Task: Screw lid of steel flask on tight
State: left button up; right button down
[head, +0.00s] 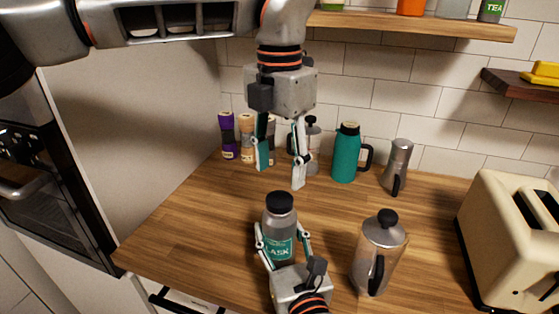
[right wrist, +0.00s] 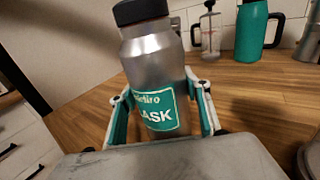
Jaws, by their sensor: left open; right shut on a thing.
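The steel flask (head: 281,220) stands on the wooden counter, with a black lid (head: 279,201) on its top. It also shows in the right wrist view (right wrist: 152,65), with its green label facing the camera and its lid (right wrist: 140,11) cut by the top edge. My right gripper (head: 281,243) is shut on the flask body, one finger on each side. My left gripper (head: 279,176) points down above and behind the lid in the head view, open and empty, with its fingers apart. I cannot tell how tightly the lid sits.
A French press (head: 379,252) stands right of the flask. Behind are a teal jug (head: 346,155), a moka pot (head: 398,168), a plunger pot (head: 313,145) and spice jars (head: 228,136). A toaster (head: 510,240) is at the right. The counter left of the flask is clear.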

aim_at(280, 198)
pick_arm(q)
jog(key=n, duration=0.5)
jog(key=shift+r, duration=0.15)
jog(key=n, duration=0.4)
jog(key=shift+r+n, duration=0.1)
jog(key=shift+n, duration=0.2)
jog(key=shift+f, duration=4)
jog(key=c, duration=1.2)
jog(key=shift+o, duration=0.4)
jog(key=m, duration=1.3)
